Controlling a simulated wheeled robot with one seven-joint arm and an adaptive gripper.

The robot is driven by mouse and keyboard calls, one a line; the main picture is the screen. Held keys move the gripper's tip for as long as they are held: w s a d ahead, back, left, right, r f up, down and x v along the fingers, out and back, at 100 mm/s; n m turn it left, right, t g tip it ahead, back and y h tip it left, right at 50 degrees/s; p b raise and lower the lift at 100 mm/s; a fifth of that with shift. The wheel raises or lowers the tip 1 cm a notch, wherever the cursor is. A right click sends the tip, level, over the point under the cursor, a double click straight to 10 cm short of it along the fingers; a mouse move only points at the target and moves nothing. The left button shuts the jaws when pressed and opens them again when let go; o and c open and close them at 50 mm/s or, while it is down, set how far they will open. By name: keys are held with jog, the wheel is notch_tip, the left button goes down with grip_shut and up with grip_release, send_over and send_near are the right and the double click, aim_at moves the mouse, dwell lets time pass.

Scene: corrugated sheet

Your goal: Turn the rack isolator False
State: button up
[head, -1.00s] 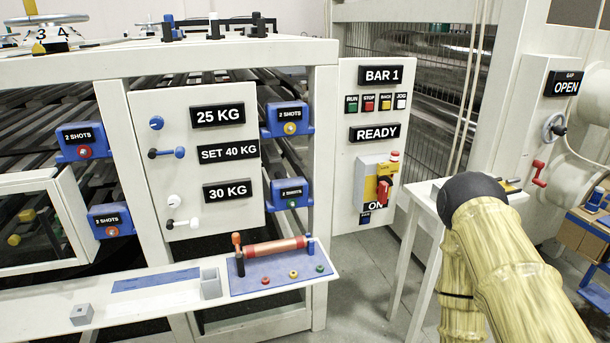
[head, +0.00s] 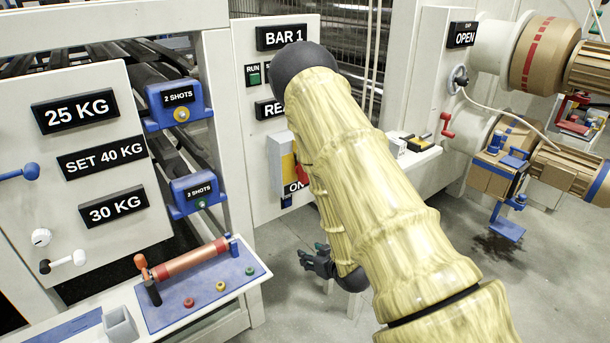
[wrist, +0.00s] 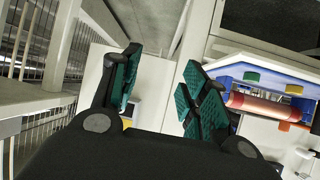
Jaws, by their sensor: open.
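The rack isolator (head: 284,165) is a grey box with a yellow plate and a red handle, low on the white BAR 1 panel (head: 243,135). An "ON" label (head: 292,188) sits at its lower edge. My arm covers its right part and most of the handle, so the handle's angle is hard to see. My gripper (head: 314,262) is below and a little right of the isolator, apart from it. In the wrist view my gripper (wrist: 160,80) is open, its green-padded fingers apart with nothing held between them.
A ledge with a red roller (head: 190,259) on a blue mat stands left of my gripper; the roller also shows in the wrist view (wrist: 265,103). Open floor lies lower right.

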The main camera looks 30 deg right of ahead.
jog(key=w+d+r+n+t+y+b, duration=0.1)
jog(key=w+d+r+t, duration=0.3)
jog(key=r, duration=0.5)
jog(key=w+d+r+n+t+y, duration=0.1)
jog(key=w+d+r+t, duration=0.1)
jog(key=w+d+r, duration=0.5)
jog(key=w, duration=0.2)
jog(key=w+a+r+p, duration=0.1)
jog(key=w, duration=0.2)
jog(key=w+r, duration=0.1)
jog(key=w, duration=0.1)
jog(key=shift+w+a+r, duration=0.1)
jog(key=shift+w+a, duration=0.05)
jog(key=shift+a, duration=0.2)
grip_shut()
